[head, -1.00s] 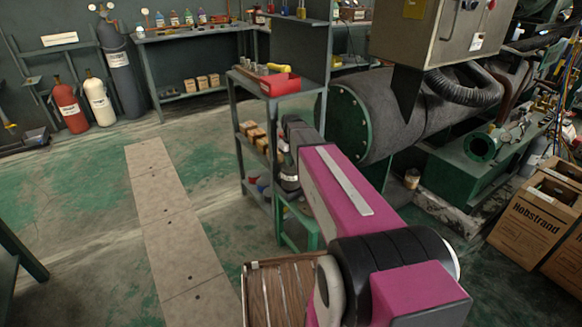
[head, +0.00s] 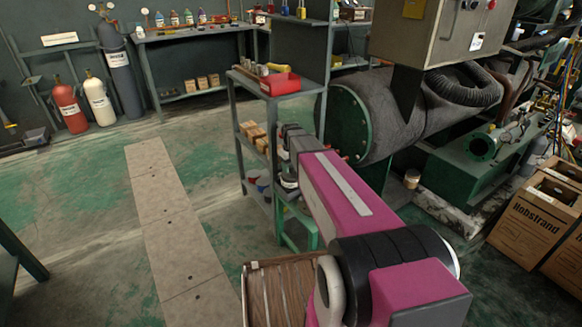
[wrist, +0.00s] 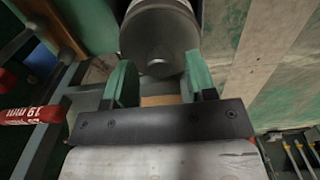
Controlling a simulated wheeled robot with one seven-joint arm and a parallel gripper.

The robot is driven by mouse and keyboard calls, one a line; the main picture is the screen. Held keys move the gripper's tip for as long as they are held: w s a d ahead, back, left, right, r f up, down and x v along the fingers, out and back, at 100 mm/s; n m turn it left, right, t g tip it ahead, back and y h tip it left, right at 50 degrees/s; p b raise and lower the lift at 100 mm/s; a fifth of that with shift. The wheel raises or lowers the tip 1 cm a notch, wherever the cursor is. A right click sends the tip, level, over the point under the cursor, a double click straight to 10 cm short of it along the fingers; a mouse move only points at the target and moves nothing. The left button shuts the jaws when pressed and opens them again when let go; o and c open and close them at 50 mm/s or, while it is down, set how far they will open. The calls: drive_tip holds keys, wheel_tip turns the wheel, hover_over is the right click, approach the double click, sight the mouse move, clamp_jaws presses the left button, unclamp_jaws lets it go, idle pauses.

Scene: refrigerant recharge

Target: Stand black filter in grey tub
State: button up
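A dark grey cylinder with a rounded end and a pale band, which looks like the black filter, is at the top middle of the wrist view (wrist: 160,40). My gripper (wrist: 162,82) has two green fingers, one at each side of the cylinder's rounded end. The fingers are apart, but I cannot tell whether they touch the cylinder. In the head view, my gripper is beside the lower part of the grey shelf rack, largely hidden behind my pink arm. I cannot pick out the grey tub with certainty.
The rack carries a red tray (head: 280,85) on top and wooden blocks (head: 255,135) lower down. A red item marked 19 mm (wrist: 32,114) is at the left of the wrist view. The floor left of the rack is clear.

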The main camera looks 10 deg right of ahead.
wheel_tip(320, 180, up, 12)
drive_tip(key=s+f+m, duration=0.2)
drive_tip(key=s+f, duration=0.4)
drive_tip(key=s, duration=0.5)
drive_tip(key=s+f+m, duration=0.2)
drive_tip(key=s+f, duration=0.3)
drive_tip(key=s, duration=0.6)
drive_tip(key=shift+s+f+m, duration=0.15)
drive_tip(key=shift+f+m, duration=0.15)
drive_tip(key=shift+f, duration=0.1)
